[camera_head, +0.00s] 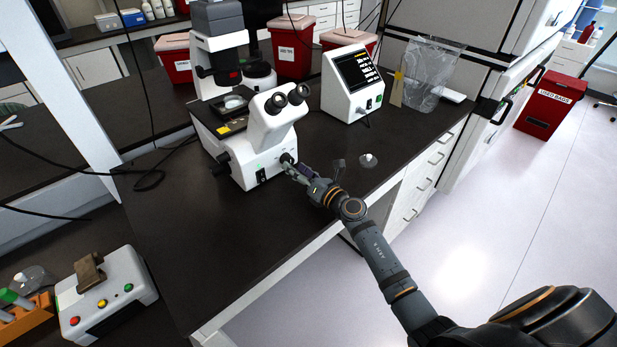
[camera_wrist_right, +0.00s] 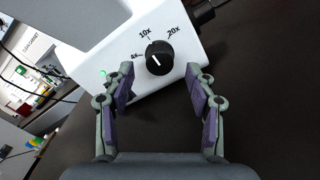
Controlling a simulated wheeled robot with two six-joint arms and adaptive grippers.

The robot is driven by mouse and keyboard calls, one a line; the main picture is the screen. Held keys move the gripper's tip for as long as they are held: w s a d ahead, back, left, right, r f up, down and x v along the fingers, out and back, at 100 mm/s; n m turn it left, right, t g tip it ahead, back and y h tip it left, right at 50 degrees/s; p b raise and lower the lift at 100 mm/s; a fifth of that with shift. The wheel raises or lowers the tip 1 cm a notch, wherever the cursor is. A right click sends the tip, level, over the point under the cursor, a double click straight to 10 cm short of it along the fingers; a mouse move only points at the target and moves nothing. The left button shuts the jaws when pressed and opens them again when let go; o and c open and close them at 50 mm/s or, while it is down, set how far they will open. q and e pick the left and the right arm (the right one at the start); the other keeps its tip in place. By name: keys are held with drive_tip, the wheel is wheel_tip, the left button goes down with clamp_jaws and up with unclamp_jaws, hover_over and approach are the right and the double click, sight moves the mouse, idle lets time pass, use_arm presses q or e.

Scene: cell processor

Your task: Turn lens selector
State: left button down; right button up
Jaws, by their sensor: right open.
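The white microscope (camera_head: 262,133) stands on the dark bench in the head view. Its lens selector is a black round knob (camera_wrist_right: 159,58) with a white pointer line, on the white side face in the right wrist view. The marks 4x, 10x and 20x surround the knob; the line points up and left, near 4x. My right gripper (camera_head: 291,167) is at the microscope's right side in the head view. In the wrist view my right gripper (camera_wrist_right: 160,79) is open, with the knob between and just beyond its fingertips, apparently not touching. My left gripper is not in view.
A white display unit (camera_head: 350,84) stands right of the microscope, with a crumpled clear bag (camera_head: 428,75) farther right. A small clear item (camera_head: 368,160) lies near my right gripper. A box with coloured buttons (camera_head: 105,295) is at lower left. The bench front (camera_head: 225,270) is clear.

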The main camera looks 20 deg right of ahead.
drive_tip(key=v, duration=0.9)
drive_tip(key=shift+s+d, duration=0.1)
drive_tip(key=shift+s, duration=0.15)
